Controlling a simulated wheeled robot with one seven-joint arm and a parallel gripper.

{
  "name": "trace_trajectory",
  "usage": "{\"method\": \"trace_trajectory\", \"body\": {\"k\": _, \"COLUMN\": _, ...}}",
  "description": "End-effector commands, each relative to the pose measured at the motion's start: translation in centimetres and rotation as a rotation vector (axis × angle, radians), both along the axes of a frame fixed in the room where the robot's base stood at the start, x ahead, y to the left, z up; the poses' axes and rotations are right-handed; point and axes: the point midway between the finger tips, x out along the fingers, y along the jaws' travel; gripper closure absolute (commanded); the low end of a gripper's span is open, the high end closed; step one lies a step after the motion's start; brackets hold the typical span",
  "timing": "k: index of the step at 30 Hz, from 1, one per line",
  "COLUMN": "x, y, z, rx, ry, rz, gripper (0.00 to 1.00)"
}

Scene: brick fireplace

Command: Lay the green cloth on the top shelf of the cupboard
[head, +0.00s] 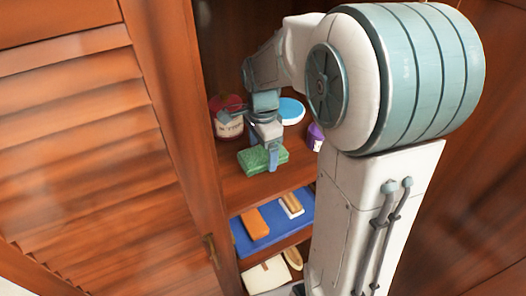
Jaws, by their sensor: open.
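The green cloth (255,161), a small thick folded block, lies on the upper visible shelf (240,189) of the open cupboard, near its front edge. My gripper (271,156) is right over the cloth, pointing down, with one finger in front of its right part. Its fingers are open; the far finger is hard to make out. I cannot tell whether the fingers touch the cloth. The cloth appears to rest on the shelf.
Behind the gripper stand a dark red labelled tub (228,124), a blue-lidded container (291,110) and a purple jar (315,137). A lower shelf holds a blue tray (252,239) with an orange block (255,222). The louvered door (90,150) stands at left.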

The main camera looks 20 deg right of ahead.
Motion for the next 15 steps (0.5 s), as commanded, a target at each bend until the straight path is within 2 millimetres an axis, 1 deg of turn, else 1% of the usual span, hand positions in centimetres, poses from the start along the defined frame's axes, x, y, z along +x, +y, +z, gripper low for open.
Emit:
{"method": "trace_trajectory", "body": {"k": 1, "x": 0.1, "y": 0.0, "z": 1.1, "rx": 0.0, "ry": -0.006, "rz": 0.0, "gripper": 0.17}}
{"method": "trace_trajectory", "body": {"k": 9, "x": 0.1, "y": 0.0, "z": 7.0, "rx": 0.0, "ry": -0.005, "rz": 0.0, "gripper": 0.17}}
{"method": "trace_trajectory", "body": {"k": 12, "x": 0.0, "y": 0.0, "z": 8.7, "rx": 0.0, "ry": -0.004, "rz": 0.0, "gripper": 0.17}}
{"method": "trace_trajectory", "body": {"k": 15, "x": 0.0, "y": 0.0, "z": 9.8, "rx": 0.0, "ry": -0.002, "rz": 0.0, "gripper": 0.17}}
